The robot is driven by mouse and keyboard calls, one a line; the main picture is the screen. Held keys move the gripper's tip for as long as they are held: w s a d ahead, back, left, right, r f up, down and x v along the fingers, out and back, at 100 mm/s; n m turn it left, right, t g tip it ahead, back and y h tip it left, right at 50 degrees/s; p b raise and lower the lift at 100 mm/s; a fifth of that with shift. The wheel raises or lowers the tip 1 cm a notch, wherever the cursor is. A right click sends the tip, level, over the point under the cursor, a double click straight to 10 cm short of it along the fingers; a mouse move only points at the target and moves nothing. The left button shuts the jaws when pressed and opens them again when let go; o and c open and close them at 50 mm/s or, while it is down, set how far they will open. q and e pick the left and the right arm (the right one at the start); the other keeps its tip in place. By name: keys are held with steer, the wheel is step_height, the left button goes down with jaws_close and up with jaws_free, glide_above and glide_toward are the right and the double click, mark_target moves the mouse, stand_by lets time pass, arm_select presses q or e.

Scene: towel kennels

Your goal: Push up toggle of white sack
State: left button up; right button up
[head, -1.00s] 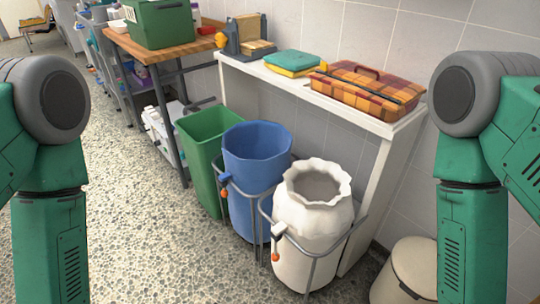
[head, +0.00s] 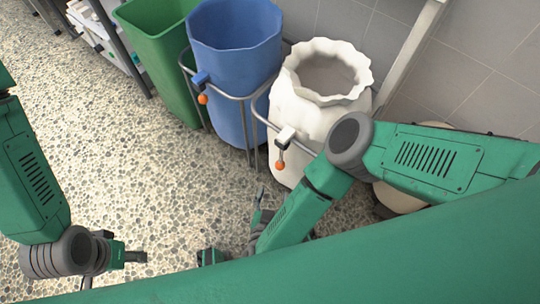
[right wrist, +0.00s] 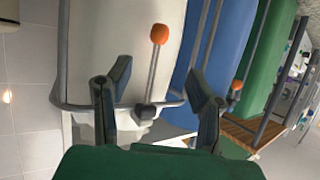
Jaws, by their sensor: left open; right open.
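The white sack (head: 318,105) stands open-topped in a grey metal stand, rightmost of the three containers. Its toggle (head: 283,148) sits on the front rail, with a pale block and an orange knob hanging down. In the right wrist view the toggle's orange knob (right wrist: 159,34) and thin shaft appear between the finger directions, beyond the tips. My right gripper (head: 235,228) is open and empty, below and in front of the toggle, apart from it as far as I can see. My left gripper (head: 118,262) is open and empty, low at the left over the floor.
The blue sack (head: 235,75) with its own orange-knobbed toggle (head: 202,90) stands beside the white one. A green bin (head: 160,60) is further left. A beige bin (head: 400,197) sits partly behind my right arm. Speckled floor (head: 130,160) in front is clear.

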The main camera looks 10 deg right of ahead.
mark_target(280, 169)
steer(key=b+x, duration=0.4)
steer(key=x, duration=0.2)
steer(key=shift+w+f, duration=0.2)
steer(key=shift+w, duration=0.05)
steer(key=b+x, duration=0.1)
steer(key=x, duration=0.2)
steer(key=b+x, duration=0.1)
steer(key=x, duration=0.2)
steer(key=shift+s+d+b, duration=0.15)
steer(key=shift+d+b, duration=0.05)
steer(key=shift+b, duration=0.1)
steer(key=shift+w+d+f, duration=0.1)
steer(key=shift+w+d, duration=0.15)
steer(key=shift+w, duration=0.25)
arm_select(q)
step_height(280, 169, down, 7)
arm_select(e)
steer(key=shift+w+a, duration=0.1)
steer(key=shift+a, duration=0.05)
